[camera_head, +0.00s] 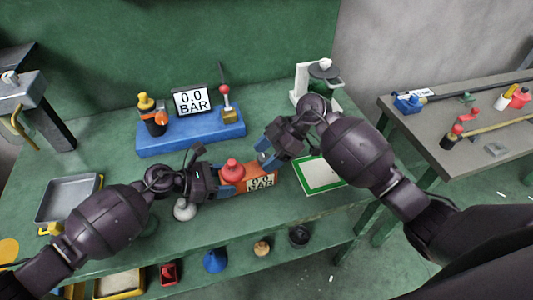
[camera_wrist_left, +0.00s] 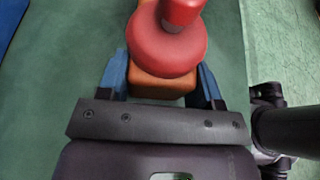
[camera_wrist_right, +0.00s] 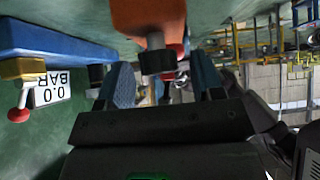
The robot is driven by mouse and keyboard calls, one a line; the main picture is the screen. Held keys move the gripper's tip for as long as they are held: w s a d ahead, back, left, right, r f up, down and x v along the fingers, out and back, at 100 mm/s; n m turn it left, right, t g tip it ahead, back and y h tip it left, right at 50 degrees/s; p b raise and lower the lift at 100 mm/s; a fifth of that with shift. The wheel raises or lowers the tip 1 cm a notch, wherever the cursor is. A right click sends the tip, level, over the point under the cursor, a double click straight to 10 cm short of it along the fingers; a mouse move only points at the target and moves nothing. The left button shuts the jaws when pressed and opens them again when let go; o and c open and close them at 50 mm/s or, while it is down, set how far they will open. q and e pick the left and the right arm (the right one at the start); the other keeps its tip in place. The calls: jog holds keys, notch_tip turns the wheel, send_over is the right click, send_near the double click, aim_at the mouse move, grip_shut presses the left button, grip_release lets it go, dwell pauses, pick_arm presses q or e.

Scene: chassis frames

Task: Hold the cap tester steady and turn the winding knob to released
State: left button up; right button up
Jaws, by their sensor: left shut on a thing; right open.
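In the left wrist view, blue fingers (camera_wrist_left: 162,85) flank the orange body (camera_wrist_left: 160,86) below the red dome (camera_wrist_left: 166,45). My right gripper (camera_head: 266,151) is open near its right end. In the right wrist view, a black knob (camera_wrist_right: 157,62) on the orange body (camera_wrist_right: 148,15) appears ahead of the open fingers (camera_wrist_right: 162,82); contact cannot be told.
A blue base (camera_head: 190,136) with another "0.0 BAR" display (camera_head: 193,101) stands behind. A green-framed white panel (camera_head: 318,176) lies to the right, and a grey tray (camera_head: 68,198) to the left. Several small items sit on the lower shelf.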

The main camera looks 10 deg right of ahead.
jog(key=shift+c, duration=0.2)
jog(key=c, duration=0.9)
